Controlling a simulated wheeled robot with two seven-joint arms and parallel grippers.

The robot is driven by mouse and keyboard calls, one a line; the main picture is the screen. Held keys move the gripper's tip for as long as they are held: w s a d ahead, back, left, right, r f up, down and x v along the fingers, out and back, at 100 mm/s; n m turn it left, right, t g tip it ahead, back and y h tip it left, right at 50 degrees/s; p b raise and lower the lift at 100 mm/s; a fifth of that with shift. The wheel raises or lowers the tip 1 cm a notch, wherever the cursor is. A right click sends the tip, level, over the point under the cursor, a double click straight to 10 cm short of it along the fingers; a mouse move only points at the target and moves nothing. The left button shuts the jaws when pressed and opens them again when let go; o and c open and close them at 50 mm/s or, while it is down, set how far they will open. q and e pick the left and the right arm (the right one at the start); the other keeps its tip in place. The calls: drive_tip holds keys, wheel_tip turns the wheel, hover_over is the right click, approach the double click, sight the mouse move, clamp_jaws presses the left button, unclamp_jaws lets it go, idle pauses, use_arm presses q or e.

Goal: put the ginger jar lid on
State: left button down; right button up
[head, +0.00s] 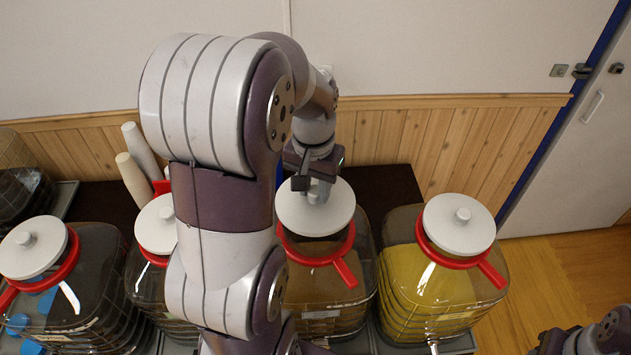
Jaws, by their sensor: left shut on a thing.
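A white round lid (300,217) with a knob is held by my left gripper (319,190), which is shut on the knob. The lid hangs over the back part of a jar of brownish liquid (322,296) with a red collar (347,270). The lid sits further up the picture from its collar than the other lids do, so it looks raised or set back; the exact gap is hidden. The jar's label is too small to read. Part of my right arm (582,340) shows at the lower right corner; its fingers cannot be made out.
A lidded jar of yellow liquid (430,285) stands to the right. Lidded jars (90,290) and (146,285) stand to the left, the nearer one partly behind my left arm. Stacked cups (136,165) stand behind. A wood-panelled wall (470,140) closes the back.

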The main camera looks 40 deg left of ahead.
sight(316, 200)
use_arm(q)
drive_tip(key=shift+s+f, duration=0.15)
drive_tip(key=shift+f, duration=0.3)
drive_tip(key=shift+f+b, duration=0.3)
drive_tip(key=shift+b, duration=0.1)
drive_tip(key=shift+w+f+b, duration=0.25)
drive_tip(key=shift+f+b, duration=0.05)
drive_tip(key=shift+f, duration=0.2)
drive_tip(key=shift+w+f+b, duration=0.2)
drive_tip(key=shift+f+b, duration=0.1)
drive_tip(key=shift+f, duration=0.15)
drive_tip(key=shift+s+f+b, duration=0.2)
drive_tip(key=shift+f+b, duration=0.2)
drive_tip(key=shift+f, duration=0.15)
drive_tip(key=shift+r, duration=0.1)
drive_tip(key=shift+w+p, duration=0.1)
drive_tip(key=shift+p, duration=0.2)
drive_tip(key=shift+f+b, duration=0.7)
drive_tip(key=shift+f, duration=0.25)
